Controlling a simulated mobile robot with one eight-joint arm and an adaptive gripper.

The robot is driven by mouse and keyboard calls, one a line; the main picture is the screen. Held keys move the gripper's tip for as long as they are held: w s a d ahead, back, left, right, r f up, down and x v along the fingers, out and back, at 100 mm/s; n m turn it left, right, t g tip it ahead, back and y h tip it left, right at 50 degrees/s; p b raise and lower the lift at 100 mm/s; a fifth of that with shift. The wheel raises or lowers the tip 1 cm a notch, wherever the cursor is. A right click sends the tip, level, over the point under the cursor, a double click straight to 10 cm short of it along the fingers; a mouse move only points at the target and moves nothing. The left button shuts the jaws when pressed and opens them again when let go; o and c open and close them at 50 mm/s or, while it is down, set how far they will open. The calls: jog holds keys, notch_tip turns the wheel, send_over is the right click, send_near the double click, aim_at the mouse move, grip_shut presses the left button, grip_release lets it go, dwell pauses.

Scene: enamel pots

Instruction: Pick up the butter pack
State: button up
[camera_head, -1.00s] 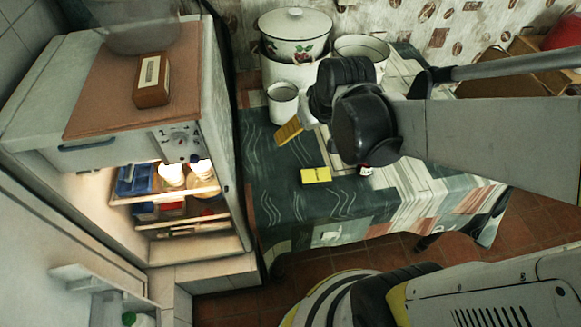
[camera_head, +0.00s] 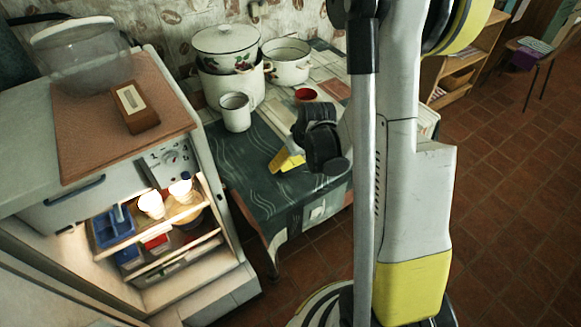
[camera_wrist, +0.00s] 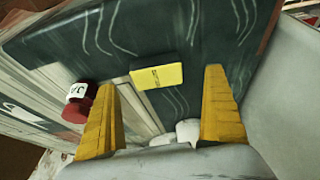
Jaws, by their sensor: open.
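In the head view my gripper (camera_head: 287,160) hangs over the table, with a yellow finger showing. I cannot make out the pack there; my arm covers part of the table.
The open fridge (camera_head: 150,235) is at left, with a brown box (camera_head: 135,107) on top.

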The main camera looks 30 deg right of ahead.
aim_at(291, 161)
jog(key=b+x, duration=0.2)
jog(key=x, duration=0.1)
jog(key=b+x, duration=0.1)
jog(key=x, duration=0.1)
jog(key=shift+w+d, duration=0.35)
jog(key=shift+w, duration=0.05)
jog(key=shift+r, duration=0.15)
jog(key=c, duration=1.4)
jog(key=shift+r, duration=0.1)
